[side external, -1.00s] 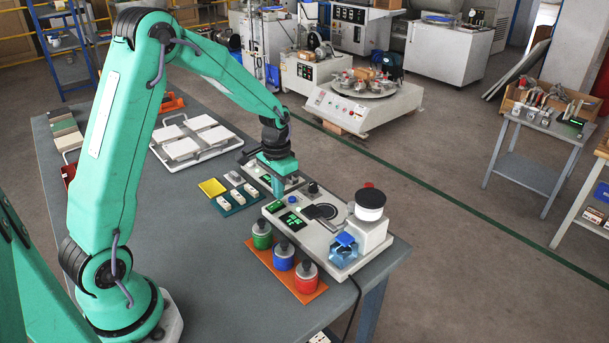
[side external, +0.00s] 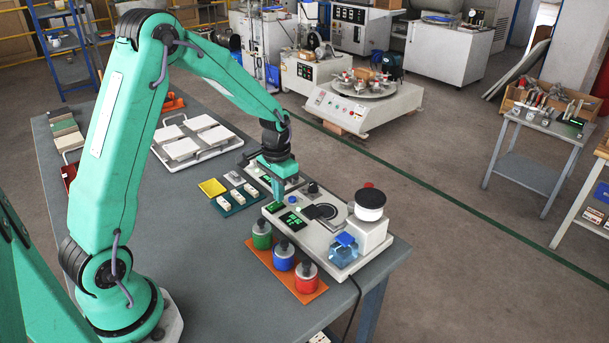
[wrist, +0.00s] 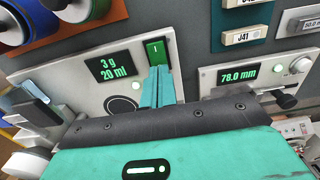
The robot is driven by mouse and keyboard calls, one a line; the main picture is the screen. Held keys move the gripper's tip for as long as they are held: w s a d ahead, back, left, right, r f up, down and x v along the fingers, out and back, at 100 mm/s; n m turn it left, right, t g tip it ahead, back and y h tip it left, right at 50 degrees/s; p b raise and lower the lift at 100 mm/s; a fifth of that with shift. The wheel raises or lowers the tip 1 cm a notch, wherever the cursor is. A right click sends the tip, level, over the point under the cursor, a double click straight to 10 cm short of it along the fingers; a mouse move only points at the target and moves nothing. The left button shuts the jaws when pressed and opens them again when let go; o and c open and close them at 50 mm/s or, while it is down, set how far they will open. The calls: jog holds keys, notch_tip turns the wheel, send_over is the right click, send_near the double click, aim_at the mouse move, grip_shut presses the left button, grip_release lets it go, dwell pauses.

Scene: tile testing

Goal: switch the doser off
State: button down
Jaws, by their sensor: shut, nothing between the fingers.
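The doser (side external: 318,252) is a pale, flat unit on the bench. Its display (wrist: 115,68) glows green with "3 g 20 ml". A green rocker switch (wrist: 155,50) with a light "I" mark sits beside the display; it also shows small in the side view (side external: 273,207). My gripper (wrist: 157,88) is shut and empty, pointing down over the doser's panel. Its fingertips (side external: 276,199) are close to the switch and cover its near end in the wrist view. I cannot tell whether they touch it.
A gauge unit (wrist: 245,76) reading "78.0 mm" stands beside the doser. Green, blue and red jars (side external: 306,276) stand on an orange mat (side external: 257,262). Labelled blocks (wrist: 240,37) lie on a teal mat nearby.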

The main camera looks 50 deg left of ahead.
aim_at(279, 204)
jog(key=shift+f, duration=0.55)
dwell(0.5)
jog(key=shift+r, duration=3.5)
jog(key=shift+r, duration=0.1)
jog(key=s+d+r+t, duration=0.3)
jog(key=s+d+r, duration=0.3)
jog(key=s+r, duration=0.3)
jog(key=s+d+r+t, duration=0.1)
jog(key=s+d+r, duration=0.1)
jog(key=s, duration=0.3)
jog(key=s+d+r+t, duration=0.1)
jog(key=s+d+r, duration=0.1)
jog(key=s, duration=0.4)
jog(key=shift+d+r+t, duration=0.3)
jog(key=shift+d+r, duration=0.1)
